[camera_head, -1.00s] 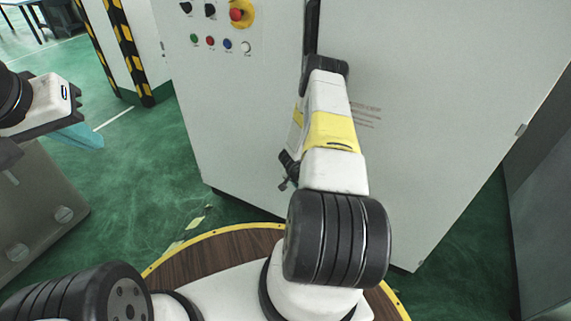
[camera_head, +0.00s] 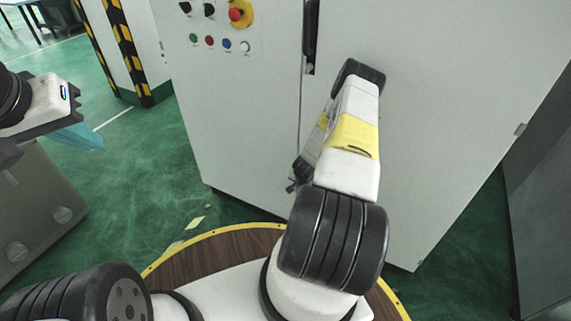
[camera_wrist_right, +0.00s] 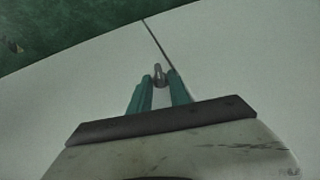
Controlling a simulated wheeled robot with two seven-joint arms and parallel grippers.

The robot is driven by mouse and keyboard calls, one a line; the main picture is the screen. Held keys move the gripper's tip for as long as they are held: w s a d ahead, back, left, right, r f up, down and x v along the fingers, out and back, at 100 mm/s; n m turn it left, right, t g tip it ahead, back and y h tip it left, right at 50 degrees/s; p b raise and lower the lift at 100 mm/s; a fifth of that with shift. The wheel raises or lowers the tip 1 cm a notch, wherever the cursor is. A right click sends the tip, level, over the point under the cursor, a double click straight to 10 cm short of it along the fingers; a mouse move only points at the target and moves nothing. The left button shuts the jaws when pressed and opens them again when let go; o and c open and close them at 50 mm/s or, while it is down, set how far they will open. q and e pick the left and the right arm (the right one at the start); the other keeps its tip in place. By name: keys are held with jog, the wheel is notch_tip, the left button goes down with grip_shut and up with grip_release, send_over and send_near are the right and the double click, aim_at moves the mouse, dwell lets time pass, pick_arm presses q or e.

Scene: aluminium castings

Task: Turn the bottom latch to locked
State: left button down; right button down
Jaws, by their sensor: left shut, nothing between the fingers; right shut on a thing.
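In the right wrist view a small grey metal latch (camera_wrist_right: 159,71) stands on the pale cabinet face, at the lower end of the visible door seam. My right gripper (camera_wrist_right: 160,82) has its two teal fingers shut on this latch. In the head view the latch is hidden behind my right arm. My left gripper (camera_head: 82,138), with pale blue fingers, hangs shut and empty at the far left, well away from the cabinet.
The tall cabinet (camera_head: 430,130) has a dark handle (camera_head: 311,35) along its seam, and a red emergency button (camera_head: 236,14) above several coloured buttons. A grey box-like unit (camera_head: 30,215) stands at lower left. Green floor is open between it and the cabinet.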

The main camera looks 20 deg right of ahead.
jog(key=t+y, duration=0.1)
jog(key=t, duration=0.1)
jog(key=s+d+f+m+t+y, duration=0.1)
jog(key=t+y, duration=0.1)
jog(key=m+t+y, duration=0.1)
jog(key=t+y, duration=0.1)
jog(key=shift+s+d+f+t, duration=0.2)
jog(key=shift+s+f+t, duration=0.1)
jog(key=shift+t, duration=0.1)
jog(key=shift+a+t, duration=0.1)
jog(key=shift+t, duration=0.2)
dwell(0.6)
jog(key=c, duration=1.5)
grip_release()
jog(key=shift+f, duration=0.1)
